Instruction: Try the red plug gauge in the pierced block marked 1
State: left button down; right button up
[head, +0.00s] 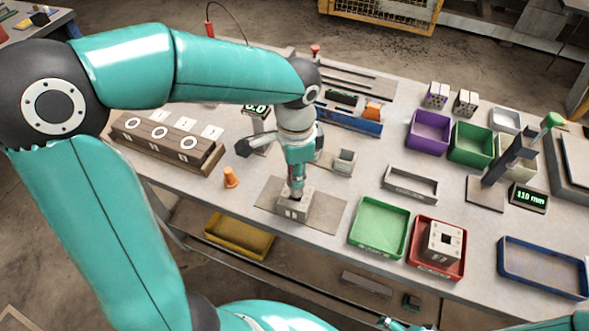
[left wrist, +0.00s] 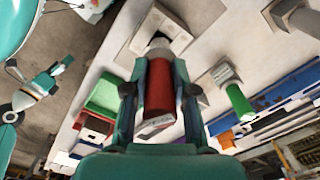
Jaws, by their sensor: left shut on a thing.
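My left gripper (head: 297,188) is directly above a grey pierced block (head: 294,206) on a grey mat. The marks on the block's front are too small to read surely. In the left wrist view my left gripper (left wrist: 155,85) is shut on the red plug gauge (left wrist: 159,88), with its pale end towards the block (left wrist: 162,28). The end is at the block's top; I cannot tell how deep it is in the bore. My right arm shows in the left wrist view, but its gripper (left wrist: 62,66) is too small to read.
A green tray (head: 378,228) and a red tray (head: 444,270) holding a pierced block (head: 444,241) lie right. A gauge stand (head: 511,160) and a blue tray (head: 543,267) are farther right.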

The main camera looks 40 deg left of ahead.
pick_arm(q)
jog(key=shift+f+b, duration=0.55)
jog(key=shift+f, duration=0.2)
dwell(1.6)
jog(key=shift+r, duration=0.15)
jog(key=shift+r+p, duration=2.2)
jog(key=shift+r, duration=0.3)
jog(key=shift+f, duration=0.15)
